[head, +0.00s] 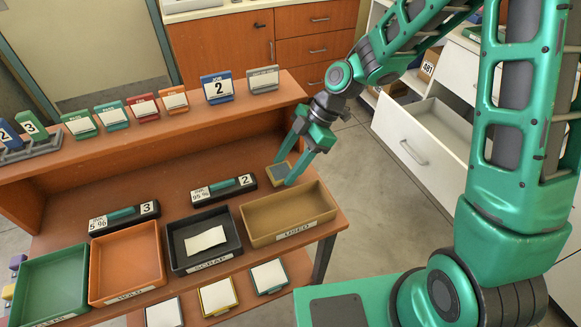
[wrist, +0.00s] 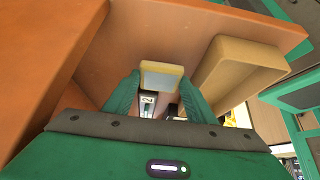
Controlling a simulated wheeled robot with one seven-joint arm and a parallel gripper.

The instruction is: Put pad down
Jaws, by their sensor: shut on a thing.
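The pad (head: 280,174) is a small block with a grey face and a tan edge. My gripper (head: 296,168) is shut on it, with a green finger on either side, above the right part of the desk behind the tan tray. In the wrist view the pad (wrist: 161,75) sits between the two fingertips of my gripper (wrist: 162,84), its pale yellowish side facing the camera. I cannot tell whether the pad touches the desk surface.
A tan tray (head: 327,226), black tray with paper (head: 180,262), orange tray (head: 113,270) and green tray (head: 48,265) line the desk front. Black labelled blocks (head: 224,190) stand behind them. Cards stand on the raised shelf (head: 150,134). A white drawer (head: 400,140) is open at right.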

